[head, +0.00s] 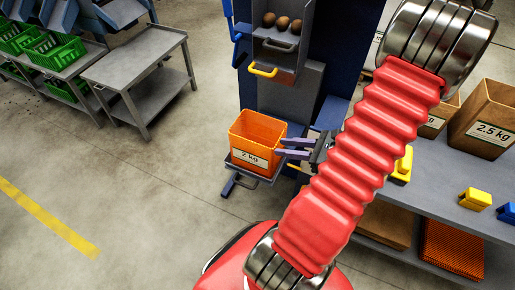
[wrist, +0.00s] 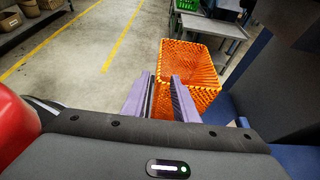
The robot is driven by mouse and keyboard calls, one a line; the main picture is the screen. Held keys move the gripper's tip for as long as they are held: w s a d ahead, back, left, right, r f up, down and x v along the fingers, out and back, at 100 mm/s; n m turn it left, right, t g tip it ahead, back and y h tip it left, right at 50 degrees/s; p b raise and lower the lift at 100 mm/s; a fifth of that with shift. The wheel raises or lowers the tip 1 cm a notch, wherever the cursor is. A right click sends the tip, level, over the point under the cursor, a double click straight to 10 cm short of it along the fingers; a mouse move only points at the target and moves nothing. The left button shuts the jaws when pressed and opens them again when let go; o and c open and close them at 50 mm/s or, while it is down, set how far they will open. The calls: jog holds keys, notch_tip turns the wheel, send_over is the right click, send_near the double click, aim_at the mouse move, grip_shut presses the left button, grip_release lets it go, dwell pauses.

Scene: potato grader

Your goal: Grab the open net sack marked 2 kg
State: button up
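The open orange net sack (head: 257,137), labelled 2 kg, stands upright on a small shelf (head: 262,169) of the blue machine. My gripper (head: 280,147) is at its right side in the head view, with the finger tips close to the sack. In the wrist view the sack (wrist: 188,72) lies just beyond the fingers, mostly ahead and to the right. My gripper (wrist: 161,80) is open, with a gap between its two purple fingers. The right finger overlaps the sack in the picture; I cannot tell whether it touches.
A grey bench (head: 455,190) with paper sacks (head: 485,120) stands on the right. A grey table (head: 135,60) and green crates (head: 50,52) are at left. The floor between is clear.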

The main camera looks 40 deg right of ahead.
send_near(250, 144)
jog(key=shift+x, duration=2.4)
jog(key=shift+d+f, duration=0.1)
jog(key=shift+d, duration=0.05)
jog(key=shift+x, duration=2.65)
jog(key=shift+c, duration=0.4)
grip_shut()
